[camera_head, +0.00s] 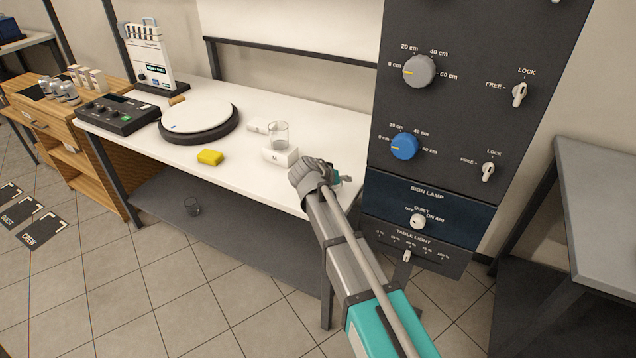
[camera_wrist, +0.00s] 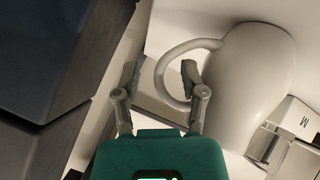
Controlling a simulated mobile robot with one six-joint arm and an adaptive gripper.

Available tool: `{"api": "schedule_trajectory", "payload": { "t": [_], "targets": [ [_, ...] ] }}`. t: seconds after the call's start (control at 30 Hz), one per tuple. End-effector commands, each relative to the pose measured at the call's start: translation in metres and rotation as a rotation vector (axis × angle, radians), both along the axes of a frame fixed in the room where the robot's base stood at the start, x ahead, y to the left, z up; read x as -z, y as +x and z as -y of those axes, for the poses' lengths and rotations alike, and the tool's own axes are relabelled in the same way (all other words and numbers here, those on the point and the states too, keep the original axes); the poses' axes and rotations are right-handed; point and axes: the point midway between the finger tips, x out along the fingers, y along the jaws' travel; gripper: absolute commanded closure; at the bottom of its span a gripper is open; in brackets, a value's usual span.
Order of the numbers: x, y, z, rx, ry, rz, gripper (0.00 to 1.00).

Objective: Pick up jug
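The jug (camera_wrist: 250,85) is pale, smooth and rounded, with a looped handle (camera_wrist: 166,62) on its left side in the wrist view. My gripper (camera_wrist: 159,76) is open, with its fingers apart. The right finger appears within the handle's loop and the left finger lies outside it, so the handle's outer bend shows between them. I cannot tell whether either finger touches it.
A yellow sponge (camera_head: 210,158) and a round turntable (camera_head: 199,120) are farther left on the white table (camera_head: 240,180). A dark control panel (camera_head: 455,110) rises at right.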

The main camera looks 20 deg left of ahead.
Motion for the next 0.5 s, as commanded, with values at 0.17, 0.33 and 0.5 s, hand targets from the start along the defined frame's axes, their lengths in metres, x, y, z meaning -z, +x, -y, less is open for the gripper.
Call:
{"api": "schedule_trajectory", "payload": {
  "t": [0.17,0.33,0.5],
  "targets": [
    [0.0000,-0.0001,-0.0001,0.000,0.000,0.000,0.79],
    [0.0000,-0.0002,-0.0002,0.000,0.000,0.000,1.00],
    [-0.0001,-0.0001,-0.0003,0.000,0.000,0.001,1.00]
  ]
}}
